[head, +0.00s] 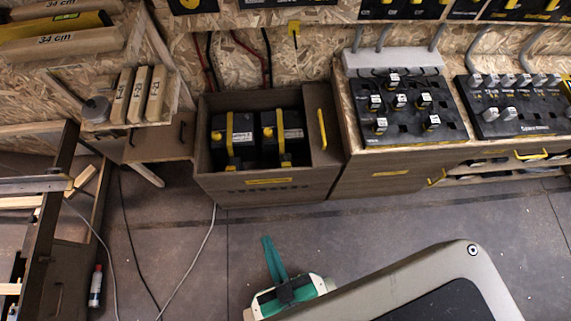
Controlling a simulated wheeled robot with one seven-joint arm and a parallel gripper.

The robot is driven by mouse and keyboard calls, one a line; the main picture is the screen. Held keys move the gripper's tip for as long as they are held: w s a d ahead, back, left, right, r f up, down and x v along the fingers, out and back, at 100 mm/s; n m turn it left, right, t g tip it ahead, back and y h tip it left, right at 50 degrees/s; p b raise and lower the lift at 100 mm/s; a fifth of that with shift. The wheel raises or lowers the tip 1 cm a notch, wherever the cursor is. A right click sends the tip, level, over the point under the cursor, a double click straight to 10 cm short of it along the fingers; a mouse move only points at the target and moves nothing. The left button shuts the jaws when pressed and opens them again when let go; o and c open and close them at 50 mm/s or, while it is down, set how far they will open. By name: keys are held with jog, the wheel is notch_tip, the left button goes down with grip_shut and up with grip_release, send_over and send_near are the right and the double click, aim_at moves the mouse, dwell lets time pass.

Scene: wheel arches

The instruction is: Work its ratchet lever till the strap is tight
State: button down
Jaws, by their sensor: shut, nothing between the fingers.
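My gripper (267,242) is at the bottom middle of the head view. Its teal fingers are together and empty, pointing up the picture over the grey floor. It is apart from the wooden box (265,192) behind it. That box holds two dark units, each with a yellow band: a left unit (219,124) and a right unit (292,121). A yellow bar (322,129) stands upright at the box's right side. I cannot make out a ratchet lever or tell whether any band is tight.
Right of the box are a counter with a black slotted panel (368,88) and another panel (507,128). At left are a small wooden cabinet (150,143) and a frame (62,215). Cables (198,255) lie on the floor. The middle floor (400,215) is clear.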

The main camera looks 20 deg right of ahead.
jog(key=w+d+f+n+g+y, duration=0.25)
jog(key=d+f+n+g, duration=0.2)
jog(key=f+n, duration=0.4)
jog(key=w+d+f+n+g+y, duration=0.25)
jog(key=f+n+g, duration=0.25)
jog(key=n, duration=0.7)
jog(key=w+d+f+n+g+y, duration=0.1)
jog(key=d+f+n+g+y, duration=0.5)
jog(key=n, duration=0.5)
jog(key=w+d+f+n+h, duration=0.1)
jog(key=w+n+h, duration=0.1)
jog(key=w, duration=0.5)
jog(key=w+d+f+n+h, duration=0.2)
jog(key=w+n+h, duration=0.1)
jog(key=w, duration=0.5)
jog(key=w+d+f+n+g+h, duration=0.1)
jog(key=w+f+n+h, duration=0.1)
jog(key=w+h, duration=0.3)
jog(key=shift+w+d+f+n, duration=0.15)
jog(key=shift+w+n, duration=0.1)
jog(key=shift+w, duration=0.35)
jog(key=shift+w+d+f+n, duration=0.1)
jog(key=shift+w+n, duration=0.1)
jog(key=shift+w, duration=0.4)
jog(key=w+a+n+h, duration=0.1)
jog(key=w+h, duration=0.1)
jog(key=w, duration=0.5)
jog(key=shift+n, duration=0.3)
jog(key=shift+r, duration=0.1)
